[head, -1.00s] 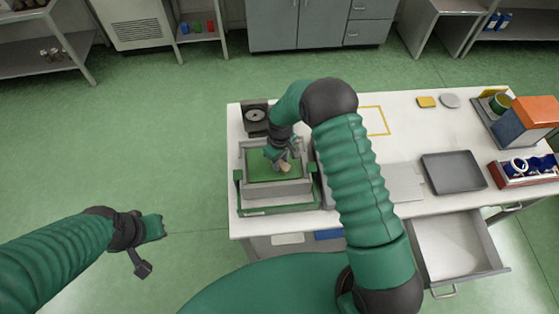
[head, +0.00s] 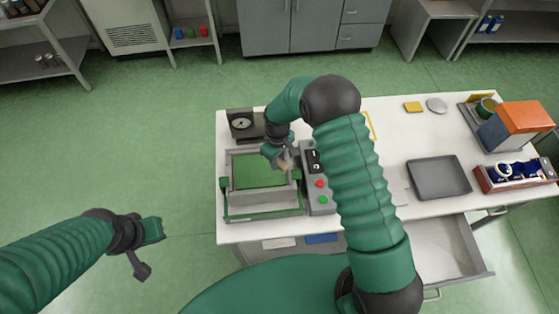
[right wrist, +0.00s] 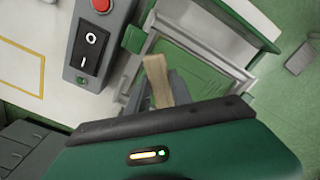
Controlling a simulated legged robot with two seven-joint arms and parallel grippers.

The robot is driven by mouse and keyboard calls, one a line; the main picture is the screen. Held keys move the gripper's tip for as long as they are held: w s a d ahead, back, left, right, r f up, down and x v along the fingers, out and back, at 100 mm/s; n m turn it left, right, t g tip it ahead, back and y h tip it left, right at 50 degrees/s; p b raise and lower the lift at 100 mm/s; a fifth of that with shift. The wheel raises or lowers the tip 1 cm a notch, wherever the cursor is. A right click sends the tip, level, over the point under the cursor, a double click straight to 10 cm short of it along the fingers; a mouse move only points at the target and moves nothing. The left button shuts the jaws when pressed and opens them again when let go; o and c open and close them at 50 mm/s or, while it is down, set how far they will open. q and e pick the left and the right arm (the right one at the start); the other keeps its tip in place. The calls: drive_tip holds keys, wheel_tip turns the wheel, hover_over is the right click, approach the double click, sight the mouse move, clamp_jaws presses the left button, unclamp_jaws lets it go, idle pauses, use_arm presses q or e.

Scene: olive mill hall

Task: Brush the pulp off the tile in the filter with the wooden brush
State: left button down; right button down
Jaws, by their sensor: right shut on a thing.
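The filter (head: 262,197) is a grey rectangular frame at the left end of the white table, with a green tile (head: 255,172) inside. The tile also shows in the right wrist view (right wrist: 195,68), partly behind the brush. I cannot make out any pulp on it. My right gripper (head: 281,158) is shut on the wooden brush (right wrist: 157,80), at the filter's right rim near the back right corner. I cannot tell whether the brush touches anything. My left gripper (head: 152,230) hangs over the floor, left of the table; its fingers are unclear.
A grey control box (head: 318,195) with red and green buttons stands right of the filter. A dial unit (head: 241,123) is behind it. A dark tray (head: 440,178), an orange-topped box (head: 525,122) and a red crate (head: 515,185) are further right. A drawer (head: 448,248) stands open in front.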

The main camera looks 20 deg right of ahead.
wheel_tip(320, 180, up, 2)
drive_tip(key=shift+p, duration=0.45)
drive_tip(key=shift+d+r+p, duration=0.3)
drive_tip(key=shift+r, duration=0.15)
drive_tip(key=shift+d, duration=0.2)
use_arm(q)
drive_tip(key=shift+s+d+r, duration=0.1)
drive_tip(key=shift+d+r, duration=0.7)
drive_tip(key=shift+r, duration=0.25)
use_arm(e)
drive_tip(key=shift+a, duration=0.15)
